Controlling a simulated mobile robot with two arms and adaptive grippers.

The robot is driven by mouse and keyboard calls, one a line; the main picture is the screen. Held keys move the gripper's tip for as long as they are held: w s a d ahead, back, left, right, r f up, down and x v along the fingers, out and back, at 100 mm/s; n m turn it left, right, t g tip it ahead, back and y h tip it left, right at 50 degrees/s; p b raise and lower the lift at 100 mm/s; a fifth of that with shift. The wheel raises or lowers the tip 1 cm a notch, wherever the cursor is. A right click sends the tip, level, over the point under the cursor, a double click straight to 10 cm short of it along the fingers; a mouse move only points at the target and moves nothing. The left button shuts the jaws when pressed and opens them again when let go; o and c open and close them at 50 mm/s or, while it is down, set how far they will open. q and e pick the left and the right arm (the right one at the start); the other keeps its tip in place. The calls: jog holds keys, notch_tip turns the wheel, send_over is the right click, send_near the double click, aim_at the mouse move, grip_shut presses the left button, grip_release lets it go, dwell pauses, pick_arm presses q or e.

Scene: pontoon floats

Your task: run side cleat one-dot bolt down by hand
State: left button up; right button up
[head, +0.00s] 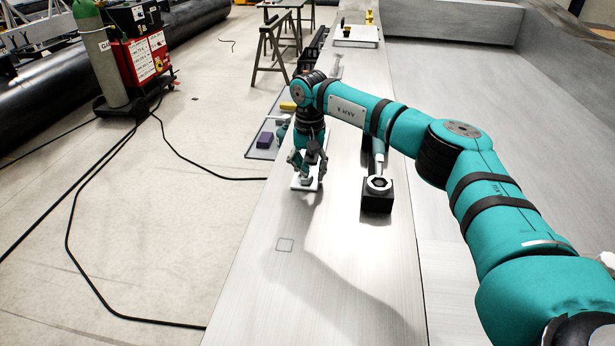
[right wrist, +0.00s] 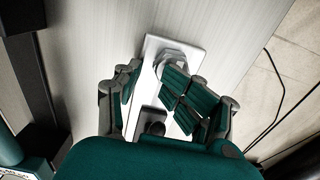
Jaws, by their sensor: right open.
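The side cleat's white base plate (head: 305,185) lies on the metal deck beneath my right gripper (head: 308,168). In the right wrist view the plate (right wrist: 157,48) carries a pale grey rounded bolt head (right wrist: 172,60) toward its far end and a dark block with a round knob (right wrist: 152,127) nearer the palm. My right gripper (right wrist: 160,90) is open, its fingers spread on either side of the plate, partly covering it. The fingers partly hide the bolt head, and I cannot tell whether they touch it. No dot mark can be made out. My left gripper is not in view.
A black block (head: 377,204) with a ring-ended tool (head: 379,184) stands right of the cleat. A tray with a purple block (head: 264,139) is left of the deck edge. A white tray (head: 355,36) is farther back.

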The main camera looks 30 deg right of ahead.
jog(key=shift+w+a+f, duration=0.1)
jog(key=shift+a, duration=0.5)
jog(key=shift+w+a+f, duration=0.1)
jog(key=shift+a, duration=0.45)
jog(key=shift+a+r, duration=0.15)
jog(key=shift+a, duration=0.05)
jog(key=shift+s+r, duration=0.2)
jog(key=shift+s, duration=0.15)
jog(key=shift+s+d+r, duration=0.25)
jog(key=shift+s+d, duration=0.1)
jog(key=shift+d, duration=0.1)
jog(key=shift+d+p, duration=0.3)
jog(key=shift+d, duration=0.1)
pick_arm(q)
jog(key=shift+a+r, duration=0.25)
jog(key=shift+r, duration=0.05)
pick_arm(e)
jog(key=shift+d+r, duration=0.15)
jog(key=shift+d, duration=0.1)
jog(key=shift+c, duration=0.3)
